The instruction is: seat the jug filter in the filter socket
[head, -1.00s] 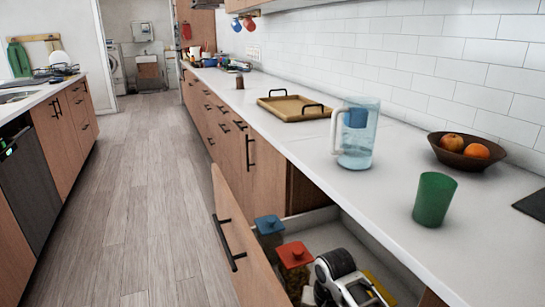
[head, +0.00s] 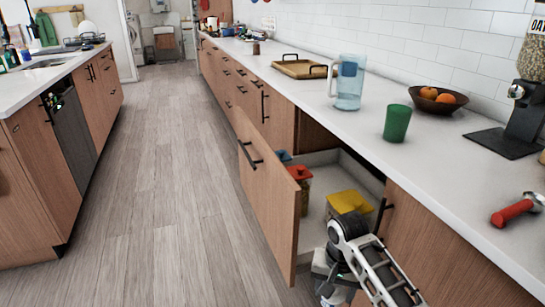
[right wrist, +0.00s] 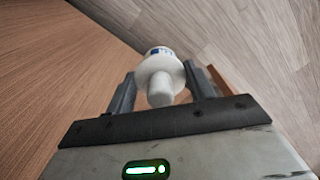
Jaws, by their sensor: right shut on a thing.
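The clear blue jug (head: 348,90) with a pale handle stands upright on the right-hand counter in the head view. A blue insert (head: 349,69), which looks like the filter socket, sits inside its upper part. In the right wrist view, my right gripper (right wrist: 159,72) is shut on the white jug filter (right wrist: 160,92), which has a rounded end and a blue-marked far end. In the head view my right arm is low at the bottom, by the open drawer, well below and apart from the jug. The filter is not clear there. My left gripper is not in view.
The open drawer (head: 268,200) juts into the aisle, holding jars with red (head: 299,172) and blue lids and a yellow item (head: 348,201). A green cup (head: 397,123), fruit bowl (head: 437,101) and wooden tray (head: 301,68) stand near the jug. The left aisle floor is clear.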

